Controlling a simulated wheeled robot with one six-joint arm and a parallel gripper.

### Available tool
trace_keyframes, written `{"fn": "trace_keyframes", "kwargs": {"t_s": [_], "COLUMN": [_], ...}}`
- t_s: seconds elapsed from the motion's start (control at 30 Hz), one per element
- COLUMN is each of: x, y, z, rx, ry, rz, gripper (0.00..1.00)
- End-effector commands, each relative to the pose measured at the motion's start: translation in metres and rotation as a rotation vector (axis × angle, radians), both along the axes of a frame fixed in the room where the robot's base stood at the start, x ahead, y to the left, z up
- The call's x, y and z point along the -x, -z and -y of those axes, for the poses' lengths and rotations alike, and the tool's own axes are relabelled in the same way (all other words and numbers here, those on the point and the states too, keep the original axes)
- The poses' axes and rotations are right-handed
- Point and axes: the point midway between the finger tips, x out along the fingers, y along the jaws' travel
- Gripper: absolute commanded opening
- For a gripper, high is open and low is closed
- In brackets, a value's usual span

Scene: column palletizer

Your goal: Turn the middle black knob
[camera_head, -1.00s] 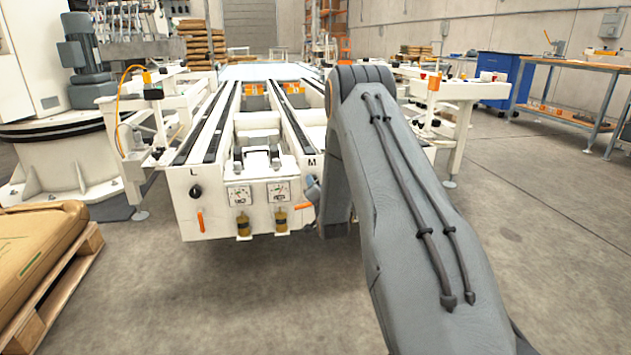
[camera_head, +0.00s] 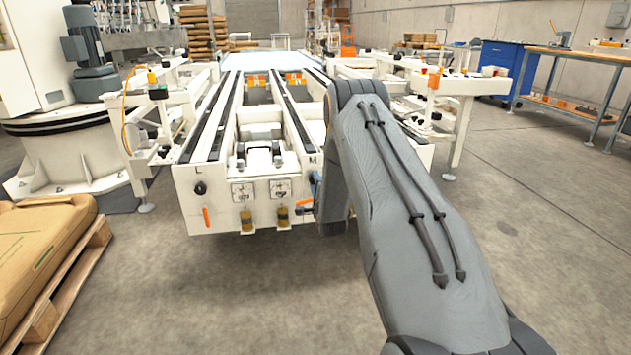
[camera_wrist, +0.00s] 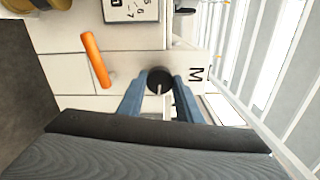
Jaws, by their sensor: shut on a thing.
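The middle black knob (camera_wrist: 160,79) is on the white front panel beside the letter M in the wrist view. My gripper (camera_wrist: 160,92) has its two blue fingers shut on the knob, one on each side. A pale line shows on the knob's face between the fingers. In the head view my arm hides the knob; a bit of a blue finger of my gripper (camera_head: 316,185) shows at the panel's right end. Another black knob, marked L (camera_head: 200,188), is at the left end of the panel.
An orange lever (camera_wrist: 97,60) is close to the knob, and a gauge plate (camera_wrist: 130,9) is nearby. The white conveyor frame (camera_head: 222,215) carries the panel. A pallet with sacks (camera_head: 45,240) stands at the left. The floor in front is open.

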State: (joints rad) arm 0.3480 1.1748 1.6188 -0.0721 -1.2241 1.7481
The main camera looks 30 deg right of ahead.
Motion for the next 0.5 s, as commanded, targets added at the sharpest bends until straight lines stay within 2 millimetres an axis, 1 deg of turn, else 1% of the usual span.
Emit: {"fn": "trace_keyframes", "kwargs": {"t_s": [0.23,0.5], "x": [0.0005,0.0004], "y": [0.001,0.0015], "z": [-0.0007,-0.0008], "rx": [-0.076,-0.095], "ry": [-0.001,-0.001], "rz": [0.019,0.024], "gripper": [0.1,0.1]}}
